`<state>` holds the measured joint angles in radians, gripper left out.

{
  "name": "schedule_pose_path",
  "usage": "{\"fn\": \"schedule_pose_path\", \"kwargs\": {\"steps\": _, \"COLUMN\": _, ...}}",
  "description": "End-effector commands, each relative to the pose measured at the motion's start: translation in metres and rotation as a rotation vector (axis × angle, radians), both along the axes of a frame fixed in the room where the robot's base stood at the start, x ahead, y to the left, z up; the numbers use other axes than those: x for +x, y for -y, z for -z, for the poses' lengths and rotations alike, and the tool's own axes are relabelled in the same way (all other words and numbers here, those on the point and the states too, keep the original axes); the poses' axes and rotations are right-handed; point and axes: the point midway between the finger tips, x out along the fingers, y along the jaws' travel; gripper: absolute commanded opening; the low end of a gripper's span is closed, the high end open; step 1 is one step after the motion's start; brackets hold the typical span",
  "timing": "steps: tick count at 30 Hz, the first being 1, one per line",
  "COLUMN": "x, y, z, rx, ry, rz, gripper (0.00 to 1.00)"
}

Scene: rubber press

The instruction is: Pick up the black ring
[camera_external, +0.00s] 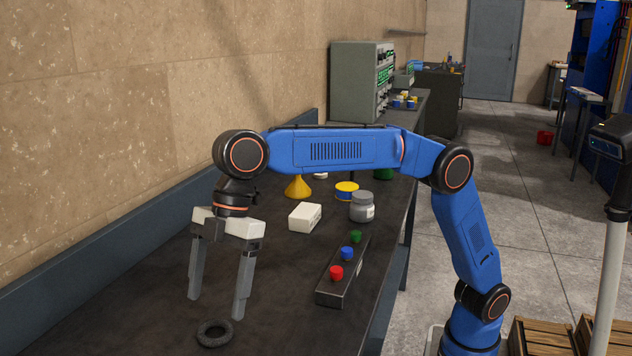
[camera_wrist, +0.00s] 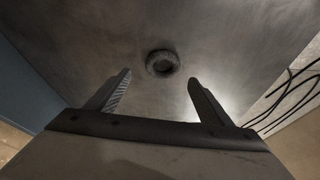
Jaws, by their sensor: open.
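The black ring (camera_external: 214,333) lies flat on the dark bench top near the front of the external view. In the wrist view the black ring (camera_wrist: 162,63) shows ahead of the fingertips, roughly centred between them and apart from both. My gripper (camera_external: 217,307) is open and empty, pointing down above the bench close to the ring. In the wrist view both fingers of my gripper (camera_wrist: 158,75) are spread wide with nothing between them.
A dark block with red, blue and green knobs (camera_external: 344,273) sits right of my gripper. Behind are a white box (camera_external: 305,217), a grey jar (camera_external: 362,207), a yellow funnel (camera_external: 298,187) and a yellow-blue tin (camera_external: 346,191). The wall bounds the left. Bench around the ring is clear.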

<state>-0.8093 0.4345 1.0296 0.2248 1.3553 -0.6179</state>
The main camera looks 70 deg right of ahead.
Motion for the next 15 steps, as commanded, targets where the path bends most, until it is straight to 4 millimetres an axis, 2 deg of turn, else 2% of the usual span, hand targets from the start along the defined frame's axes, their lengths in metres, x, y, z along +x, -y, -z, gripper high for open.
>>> {"fn": "schedule_pose_path", "kwargs": {"steps": 5, "x": -0.001, "y": -0.005, "z": 0.009, "rx": 0.0, "ry": 0.0, "rz": -0.001, "gripper": 0.74}}
{"fn": "schedule_pose_path", "kwargs": {"steps": 15, "x": -0.001, "y": -0.021, "z": 0.046, "rx": 0.0, "ry": 0.0, "rz": -0.001, "gripper": 0.74}}
